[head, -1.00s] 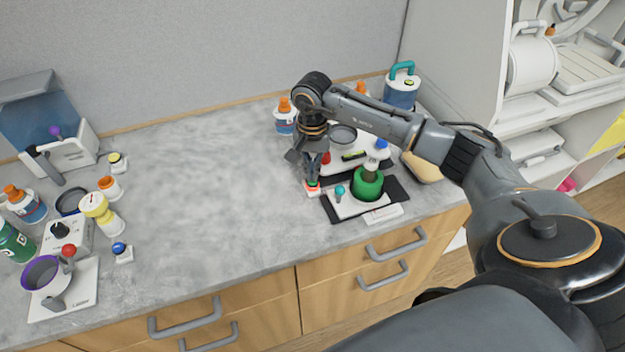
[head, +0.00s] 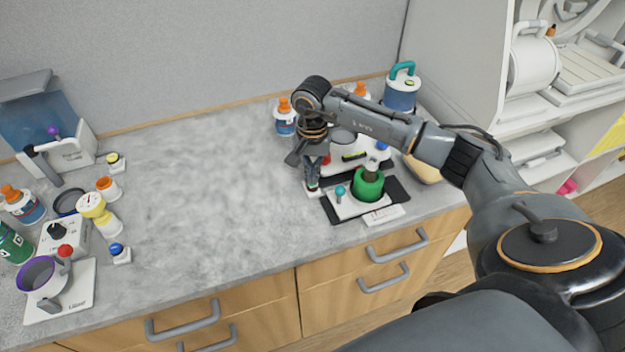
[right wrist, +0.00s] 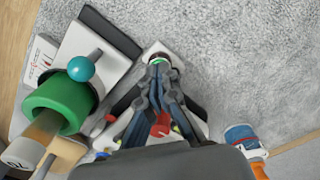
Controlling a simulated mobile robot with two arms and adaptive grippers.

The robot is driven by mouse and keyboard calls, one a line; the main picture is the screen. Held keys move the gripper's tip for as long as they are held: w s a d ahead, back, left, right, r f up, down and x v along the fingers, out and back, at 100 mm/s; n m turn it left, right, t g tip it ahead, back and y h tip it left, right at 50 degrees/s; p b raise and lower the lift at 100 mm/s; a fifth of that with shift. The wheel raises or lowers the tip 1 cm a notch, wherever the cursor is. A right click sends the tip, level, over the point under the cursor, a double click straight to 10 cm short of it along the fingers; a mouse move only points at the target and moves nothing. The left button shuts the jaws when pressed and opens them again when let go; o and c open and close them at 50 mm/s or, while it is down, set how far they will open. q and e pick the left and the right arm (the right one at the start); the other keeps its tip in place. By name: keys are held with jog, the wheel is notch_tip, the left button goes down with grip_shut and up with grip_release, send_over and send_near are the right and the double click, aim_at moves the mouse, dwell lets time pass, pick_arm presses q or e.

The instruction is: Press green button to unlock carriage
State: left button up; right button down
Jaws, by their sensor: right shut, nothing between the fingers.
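The green button (right wrist: 158,57) sits on a small white base (head: 312,193) near the counter's front edge. My right gripper (head: 312,182) is shut and empty, pointing down with its fingertips at the button. In the right wrist view the fingertips (right wrist: 157,66) cover part of the button and appear to touch it. In the head view the fingertips mostly hide the button. Beside it stands a device with a green ring (head: 368,186) around a post and a teal ball knob (head: 340,191) on a white plate. My left gripper is not in view.
Behind my right gripper are bottles (head: 285,118) and a blue container with a teal handle (head: 402,88). Several bottles, a purple-rimmed cup (head: 42,272) and a blue button (head: 118,250) stand at the left. The middle of the grey counter (head: 200,200) is clear.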

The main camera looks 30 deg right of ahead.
jog(key=shift+r+p, duration=1.55)
jog(key=shift+r, duration=1.95)
